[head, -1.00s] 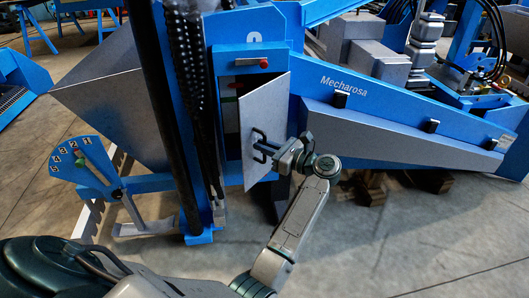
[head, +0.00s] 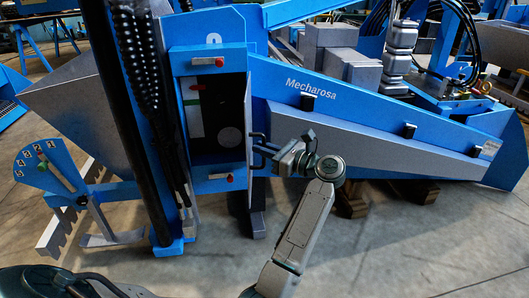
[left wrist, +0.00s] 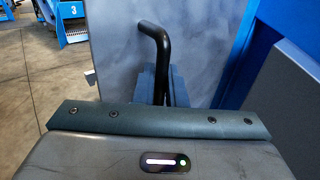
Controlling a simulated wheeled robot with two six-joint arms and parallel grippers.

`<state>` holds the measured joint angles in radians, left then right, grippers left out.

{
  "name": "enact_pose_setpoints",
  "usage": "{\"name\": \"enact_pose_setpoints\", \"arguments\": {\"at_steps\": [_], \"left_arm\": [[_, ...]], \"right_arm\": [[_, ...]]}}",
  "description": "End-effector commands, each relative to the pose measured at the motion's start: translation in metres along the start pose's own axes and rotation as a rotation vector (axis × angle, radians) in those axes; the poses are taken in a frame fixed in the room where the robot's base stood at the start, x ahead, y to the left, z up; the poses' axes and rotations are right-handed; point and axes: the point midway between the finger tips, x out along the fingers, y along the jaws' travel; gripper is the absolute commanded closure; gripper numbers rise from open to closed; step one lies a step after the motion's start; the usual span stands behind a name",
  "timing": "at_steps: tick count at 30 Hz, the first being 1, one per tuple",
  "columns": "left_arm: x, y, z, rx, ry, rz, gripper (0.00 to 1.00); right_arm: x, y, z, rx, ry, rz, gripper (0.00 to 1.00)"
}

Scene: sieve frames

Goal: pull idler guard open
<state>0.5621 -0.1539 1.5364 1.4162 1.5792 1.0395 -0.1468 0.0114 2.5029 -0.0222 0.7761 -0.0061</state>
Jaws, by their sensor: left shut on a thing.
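The idler guard is a flat grey panel that fills much of the left wrist view (left wrist: 115,60). In the head view it stands swung out from the blue housing (head: 208,57), seen almost edge-on, so its face is hidden there. Its black bar handle (left wrist: 158,45) also shows in the head view (head: 259,137). My left gripper (head: 270,151) is shut on the handle, at the right of the opening. The dark opening (head: 215,125) is uncovered, with a round grey disc (head: 230,137) inside. My right gripper is not in view.
Red-tipped latches sit above (head: 219,62) and below (head: 230,178) the opening. A blue sloping beam (head: 370,112) runs right behind my left arm. The concrete floor at lower right is clear.

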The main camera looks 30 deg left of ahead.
Motion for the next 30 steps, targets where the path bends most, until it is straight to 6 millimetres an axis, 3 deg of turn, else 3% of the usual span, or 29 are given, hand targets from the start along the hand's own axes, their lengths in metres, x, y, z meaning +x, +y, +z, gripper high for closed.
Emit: {"name": "enact_pose_setpoints", "arguments": {"at_steps": [14, 15, 18, 26, 30], "left_arm": [[0.001, -0.002, 0.003, -0.002, -0.003, -0.004, 1.0], [0.002, -0.002, 0.003, -0.002, -0.004, -0.004, 0.87], [0.001, -0.002, 0.003, -0.002, -0.003, -0.003, 0.74], [0.0, -0.001, 0.001, -0.001, -0.001, -0.002, 0.74], [-0.013, -0.001, -0.002, -0.002, 0.002, -0.004, 0.74]], "right_arm": [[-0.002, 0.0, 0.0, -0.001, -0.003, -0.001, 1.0], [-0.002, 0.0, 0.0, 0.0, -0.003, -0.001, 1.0], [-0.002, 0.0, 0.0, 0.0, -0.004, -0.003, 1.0], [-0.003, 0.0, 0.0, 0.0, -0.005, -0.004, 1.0], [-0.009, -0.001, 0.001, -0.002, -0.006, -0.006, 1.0]]}}
